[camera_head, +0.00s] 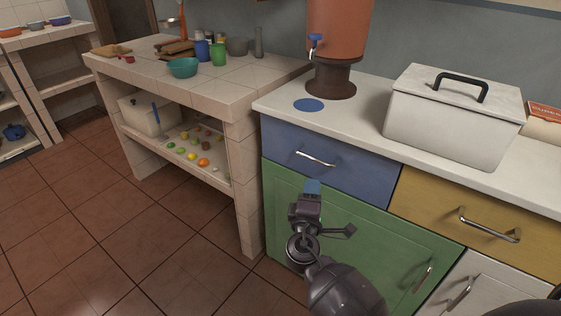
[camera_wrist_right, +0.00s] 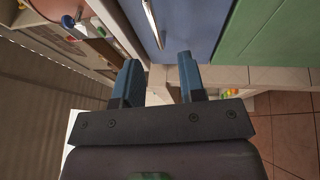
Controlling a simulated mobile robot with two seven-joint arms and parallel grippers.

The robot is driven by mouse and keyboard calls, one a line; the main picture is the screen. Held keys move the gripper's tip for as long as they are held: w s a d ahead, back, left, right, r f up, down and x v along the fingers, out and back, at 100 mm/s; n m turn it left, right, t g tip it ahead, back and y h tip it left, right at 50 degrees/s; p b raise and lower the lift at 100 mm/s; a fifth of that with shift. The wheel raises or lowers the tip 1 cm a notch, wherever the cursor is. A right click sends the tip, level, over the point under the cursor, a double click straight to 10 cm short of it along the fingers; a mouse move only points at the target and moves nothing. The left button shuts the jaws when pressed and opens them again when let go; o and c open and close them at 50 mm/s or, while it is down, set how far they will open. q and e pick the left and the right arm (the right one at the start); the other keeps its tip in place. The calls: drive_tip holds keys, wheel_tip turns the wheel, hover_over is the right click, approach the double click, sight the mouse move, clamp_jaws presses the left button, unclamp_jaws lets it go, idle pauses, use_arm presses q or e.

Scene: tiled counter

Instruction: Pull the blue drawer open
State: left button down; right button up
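The blue drawer (camera_head: 348,172) is shut, its front about flush with the green door below it. Its metal bar handle (camera_head: 315,159) runs across the front. My right gripper (camera_head: 312,187) is in front of the drawer's lower edge, below the handle. In the right wrist view the two fingers (camera_wrist_right: 160,76) are apart with nothing between them. The handle (camera_wrist_right: 152,24) shows there beyond the fingertips, roughly in line with the gap, in front of the blue drawer (camera_wrist_right: 182,28). No contact with the handle shows. My left gripper is not in view.
The green door (camera_head: 350,228) is below the drawer, and a yellow drawer (camera_head: 440,213) is to its right. A white lidded box (camera_head: 450,120) and an orange dispenser (camera_head: 338,28) stand on the counter. A tiled shelf unit (camera_head: 246,180) stands left; the floor before it is clear.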

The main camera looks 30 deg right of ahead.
sight(314, 159)
drive_tip(key=x, duration=0.7)
drive_tip(key=r+x, duration=0.1)
drive_tip(key=x, duration=0.3)
drive_tip(key=shift+w+a, duration=0.35)
drive_tip(key=shift+c, duration=0.3)
clamp_jaws()
